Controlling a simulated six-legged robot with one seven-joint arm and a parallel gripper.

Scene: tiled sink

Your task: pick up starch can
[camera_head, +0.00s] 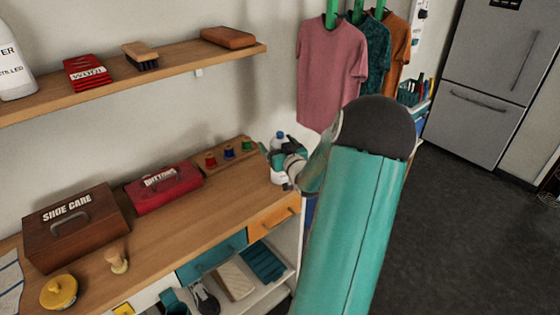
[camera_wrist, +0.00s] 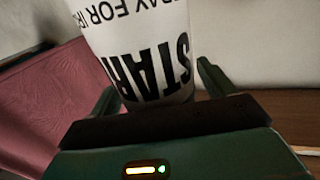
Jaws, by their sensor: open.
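The starch can (camera_wrist: 140,45) is white with black lettering and fills the middle of the wrist view, where it appears upside down. My gripper (camera_wrist: 158,88) is open, with one dark green finger on each side of the can. I cannot tell whether either finger touches it. In the head view the can (camera_head: 279,179) stands at the right end of the wooden counter, its blue top just showing. My gripper (camera_head: 285,158) is around it there, and my teal arm and wrist hide part of it.
On the counter (camera_head: 190,215) are a rack of coloured spools (camera_head: 230,153), a red box (camera_head: 165,187), a brown shoe care box (camera_head: 75,226) and a yellow tin (camera_head: 59,291). A shelf (camera_head: 180,70) runs above. Shirts (camera_head: 331,70) hang behind my arm. The floor at right is clear.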

